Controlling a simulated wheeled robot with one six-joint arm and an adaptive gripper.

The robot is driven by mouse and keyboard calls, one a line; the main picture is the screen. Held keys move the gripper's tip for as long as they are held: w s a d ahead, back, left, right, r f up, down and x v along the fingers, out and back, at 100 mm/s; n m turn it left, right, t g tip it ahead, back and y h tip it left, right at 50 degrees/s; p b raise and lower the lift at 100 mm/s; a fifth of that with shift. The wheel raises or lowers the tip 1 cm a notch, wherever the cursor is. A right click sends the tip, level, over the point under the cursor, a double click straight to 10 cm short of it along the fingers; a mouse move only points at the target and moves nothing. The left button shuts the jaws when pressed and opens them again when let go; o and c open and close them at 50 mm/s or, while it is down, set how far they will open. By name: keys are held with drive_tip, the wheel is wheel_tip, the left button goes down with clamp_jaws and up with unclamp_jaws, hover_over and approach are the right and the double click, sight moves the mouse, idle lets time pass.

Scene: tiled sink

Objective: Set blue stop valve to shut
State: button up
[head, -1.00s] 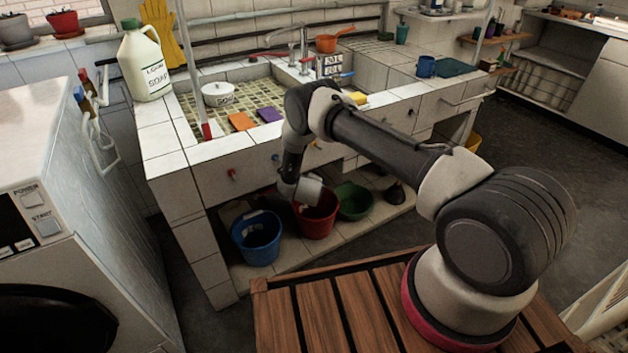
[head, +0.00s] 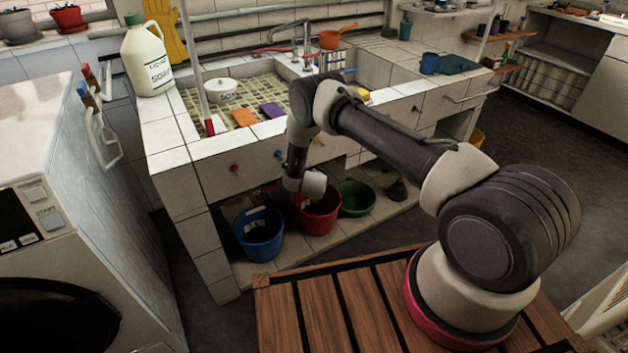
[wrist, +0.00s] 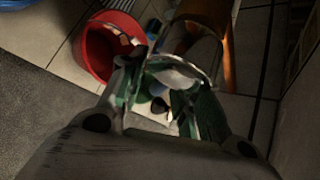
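My gripper (head: 303,184) hangs in front of the sink counter, just above the red bucket. In the wrist view its two green-padded fingers (wrist: 158,105) stand apart, with nothing clearly held between them. A small blue handle (head: 81,90) shows behind the washing machine at the left, below a red one (head: 89,72), near pale looped hoses. A small dark knob (head: 278,154) sits on the counter front between a red knob (head: 234,168) and an orange one (head: 318,141). I cannot tell for sure which of these is the blue stop valve, or its setting.
A blue bucket (head: 258,236), red bucket (head: 318,213) and green basin (head: 355,197) stand on the low shelf. The red bucket also shows in the wrist view (wrist: 92,55). The washing machine (head: 78,200) stands left. A wooden slatted surface (head: 320,318) lies below my arm.

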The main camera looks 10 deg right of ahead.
drive_tip(key=v, duration=1.2)
